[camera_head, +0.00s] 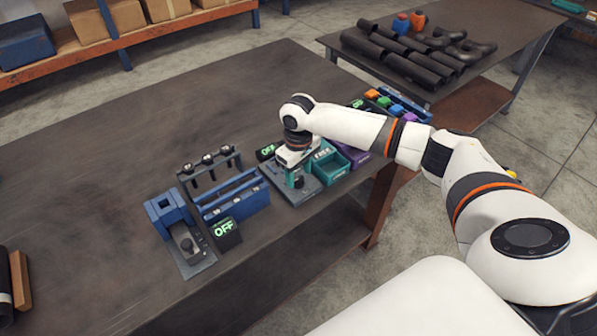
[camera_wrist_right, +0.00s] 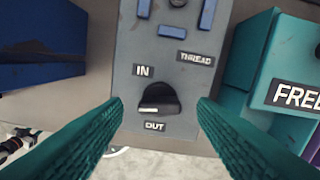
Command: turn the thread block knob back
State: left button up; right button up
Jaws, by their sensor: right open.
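The thread block (camera_wrist_right: 185,70) is a grey panel with blue pegs, a THREAD label, an IN label above its knob and an OUT label below. The black knob (camera_wrist_right: 160,96) has a pale bar along its lower edge, near OUT. My right gripper (camera_wrist_right: 160,106) is open, with one teal finger on each side of the knob and visible gaps to it. My left gripper is out of view.
A teal bin (camera_head: 333,167) marked FREE stands right of the block. A blue rack (camera_head: 233,197) and a blue fixture (camera_head: 171,214) stand left, with an OFF display (camera_head: 226,232). Black pipes lie on the back table (camera_head: 505,58).

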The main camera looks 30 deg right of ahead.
jog(key=shift+f, duration=0.55)
jog(key=c, duration=1)
jog(key=shift+r+n+p, duration=0.2)
jog(key=shift+n+p, duration=0.5)
jog(key=shift+p, duration=0.2)
jog(key=shift+n+p, duration=1)
jog(key=shift+n, duration=0.2)
jog(key=n+p, duration=0.1)
jog(key=n, duration=0.1)
jog(key=shift+n, duration=0.3)
jog(key=shift+f+n+p, duration=0.15)
jog(key=shift+n+p, duration=0.5)
jog(key=shift+n, duration=0.95)
jog(key=shift+w+n, duration=0.1)
jog(key=shift+n, duration=0.2)
